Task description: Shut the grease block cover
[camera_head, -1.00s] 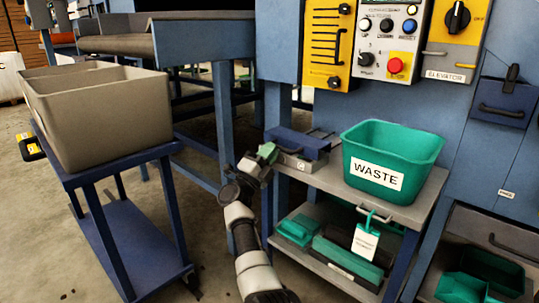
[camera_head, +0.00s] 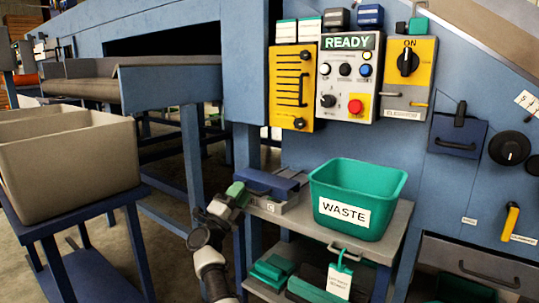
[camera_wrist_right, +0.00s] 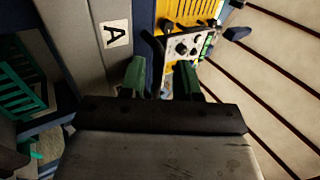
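The grease block (camera_head: 283,204) is a grey box with letters on its front, at the left end of the grey shelf. Its blue cover (camera_head: 268,182), with a dark handle, sits over it and looks raised at the back; how far is unclear. My right gripper (camera_head: 237,192), with green fingertips, is at the block's left end. In the right wrist view the fingers (camera_wrist_right: 161,80) stand apart, with a dark bar (camera_wrist_right: 153,50) and part of the blue cover between or just beyond them. A grey face labelled A (camera_wrist_right: 114,34) is beside them. My left gripper is not in view.
A green WASTE bin (camera_head: 350,232) stands on the shelf close to the right of the block. A control panel (camera_head: 347,75) reading READY is on the wall above. A large grey-brown bin (camera_head: 75,165) on a blue cart stands at the left.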

